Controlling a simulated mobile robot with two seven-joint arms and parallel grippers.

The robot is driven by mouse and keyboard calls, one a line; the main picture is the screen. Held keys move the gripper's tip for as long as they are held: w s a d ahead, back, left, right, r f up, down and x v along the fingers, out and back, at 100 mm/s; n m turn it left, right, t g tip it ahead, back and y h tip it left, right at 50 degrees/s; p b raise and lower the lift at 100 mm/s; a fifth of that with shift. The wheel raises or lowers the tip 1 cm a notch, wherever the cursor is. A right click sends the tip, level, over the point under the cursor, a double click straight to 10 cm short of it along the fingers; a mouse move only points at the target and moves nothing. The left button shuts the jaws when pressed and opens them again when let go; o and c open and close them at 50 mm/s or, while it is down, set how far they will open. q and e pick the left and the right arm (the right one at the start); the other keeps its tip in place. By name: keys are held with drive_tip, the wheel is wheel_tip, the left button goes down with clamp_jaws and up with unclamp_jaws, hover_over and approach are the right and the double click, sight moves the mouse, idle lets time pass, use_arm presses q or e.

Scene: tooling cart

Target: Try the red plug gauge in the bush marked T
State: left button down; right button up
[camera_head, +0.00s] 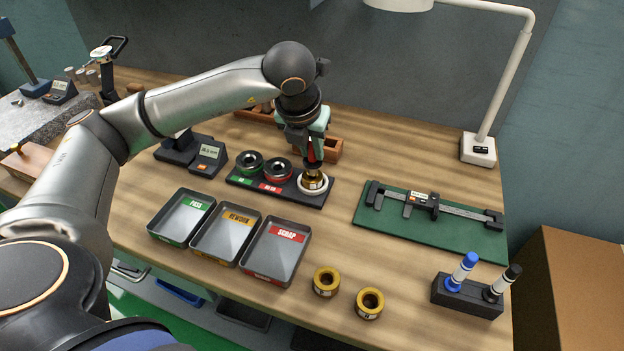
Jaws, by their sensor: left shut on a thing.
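My left gripper (312,150) points down over the right end of a black holder and is shut on the red plug gauge (311,153), whose red part shows between the fingers. Right below it a brass bush (314,183) sits in a white ring (325,190) on the holder. The gauge's lower end is at the bush's top; I cannot tell whether it is inside the bore. Two other brass bushes, the left one (326,281) and the right one (369,302), stand near the table's front edge. Their letters are too small to read. My right gripper is out of view.
The black holder (240,181) also carries a green and a red ring gauge. Trays marked PASS (160,214), REWORK (208,243) and SCRAP (257,259) stand in front. Calipers (430,201) lie on a green mat at right, with a marker stand (462,297) before it.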

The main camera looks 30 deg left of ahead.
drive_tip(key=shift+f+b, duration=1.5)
drive_tip(key=shift+b, duration=0.05)
idle(6.5)
